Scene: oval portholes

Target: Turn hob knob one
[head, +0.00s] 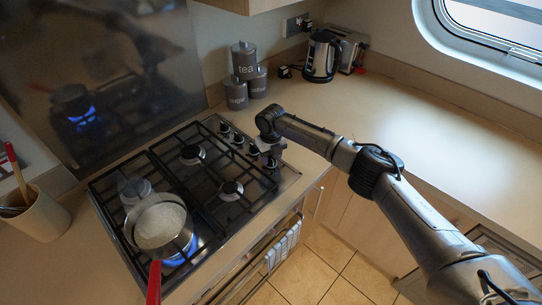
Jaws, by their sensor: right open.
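The hob (212,192) is set in the counter at the left of the head view, with a row of dark knobs along its right edge. Two knobs (224,127) and (238,139) at the far end of the row show clearly. My right gripper (269,156) points down over the near part of the row and is open. It partly hides the knobs there, and I cannot tell whether it touches one. I cannot tell which knob is number one. My left gripper is out of view.
A pan (160,225) with a red handle (154,283) sits over a lit blue flame. Grey canisters (245,75), a kettle (321,57) and a toaster (350,50) stand at the back. A utensil pot (38,215) is at left. The right counter (430,120) is clear.

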